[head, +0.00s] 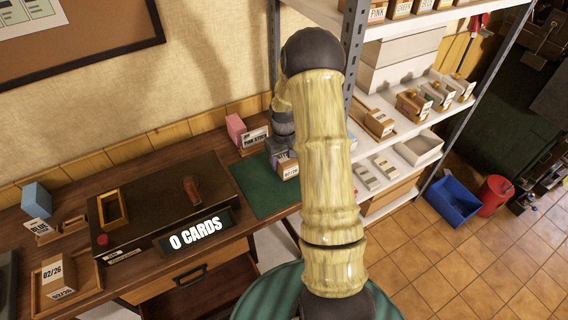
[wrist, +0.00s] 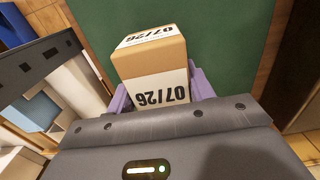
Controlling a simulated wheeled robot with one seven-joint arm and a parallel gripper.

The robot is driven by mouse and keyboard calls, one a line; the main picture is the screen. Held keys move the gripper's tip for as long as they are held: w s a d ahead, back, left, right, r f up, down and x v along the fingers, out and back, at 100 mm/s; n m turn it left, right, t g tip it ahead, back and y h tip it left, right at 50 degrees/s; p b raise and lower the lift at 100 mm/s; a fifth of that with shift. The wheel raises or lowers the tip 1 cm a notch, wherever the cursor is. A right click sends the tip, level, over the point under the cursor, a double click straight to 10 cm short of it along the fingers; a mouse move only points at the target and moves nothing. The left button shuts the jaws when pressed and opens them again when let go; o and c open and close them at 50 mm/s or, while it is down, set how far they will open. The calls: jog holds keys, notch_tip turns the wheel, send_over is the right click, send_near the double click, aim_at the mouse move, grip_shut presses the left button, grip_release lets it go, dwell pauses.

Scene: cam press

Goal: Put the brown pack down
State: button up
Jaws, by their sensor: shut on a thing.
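The brown pack (wrist: 150,60) has a white band marked 07/26. It sits between the two purple fingers of my gripper (wrist: 160,93), which is shut on it. Behind the pack in the wrist view is the green mat (wrist: 220,30). In the head view the green mat (head: 250,188) lies on the desk, and my gripper (head: 281,150) is over its right back part, largely hidden by my arm. I cannot tell whether the pack touches the mat.
A dark press box (head: 160,215) with a "0 CARDS" sign (head: 197,235) stands left of the mat. A pink pack (head: 236,128) is behind it. A 02/26 pack (head: 58,277) sits in a tray at the left. Metal shelves (head: 400,130) stand close on the right.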

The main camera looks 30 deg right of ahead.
aim_at(284, 155)
notch_tip(284, 155, up, 8)
jog(key=shift+r+b, duration=0.1)
jog(key=shift+b, duration=0.6)
